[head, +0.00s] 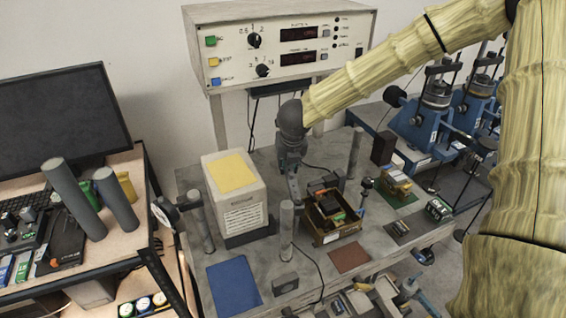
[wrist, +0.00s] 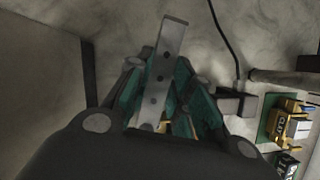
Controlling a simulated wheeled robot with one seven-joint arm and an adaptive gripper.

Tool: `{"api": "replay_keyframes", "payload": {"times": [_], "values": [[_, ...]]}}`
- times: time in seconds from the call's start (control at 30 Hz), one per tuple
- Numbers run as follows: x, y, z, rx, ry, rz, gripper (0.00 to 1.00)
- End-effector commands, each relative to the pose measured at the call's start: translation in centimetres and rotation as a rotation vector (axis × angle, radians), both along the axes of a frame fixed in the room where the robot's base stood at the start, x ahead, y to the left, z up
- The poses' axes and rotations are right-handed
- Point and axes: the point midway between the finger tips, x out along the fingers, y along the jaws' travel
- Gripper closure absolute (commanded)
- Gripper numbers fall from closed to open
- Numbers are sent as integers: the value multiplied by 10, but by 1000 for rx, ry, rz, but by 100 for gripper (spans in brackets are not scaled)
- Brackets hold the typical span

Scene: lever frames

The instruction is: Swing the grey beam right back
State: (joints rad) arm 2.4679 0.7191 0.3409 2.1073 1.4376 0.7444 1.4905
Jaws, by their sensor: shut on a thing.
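The grey beam (wrist: 172,40) is a flat bar with a row of dark holes in the wrist view. It runs up the picture between the teal-lined fingers of my gripper (wrist: 160,88), which is shut on it. In the head view my gripper (head: 291,165) points down over the middle of the grey bench, and a short stretch of the beam (head: 294,188) shows below it. The beam's pivot and its far end are hard to make out, as my gripper and nearby things hide parts of it.
A white box with a yellow top (head: 236,195) stands left of my gripper. A brown tray (head: 332,222) of small parts lies to its right. Grey posts (head: 286,230) stand close by. A control panel (head: 285,42) is behind. A blue mat (head: 234,283) lies bare in front.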

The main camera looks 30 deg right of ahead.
Motion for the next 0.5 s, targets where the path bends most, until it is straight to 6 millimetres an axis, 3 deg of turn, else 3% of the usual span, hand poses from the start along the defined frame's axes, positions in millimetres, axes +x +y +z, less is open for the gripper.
{"api": "replay_keyframes", "payload": {"times": [0.37,0.4,0.5], "values": [[-4,-1,-5,0,9,0,100],[-4,-1,-5,0,10,0,72],[-3,-1,-4,0,7,0,56]]}}
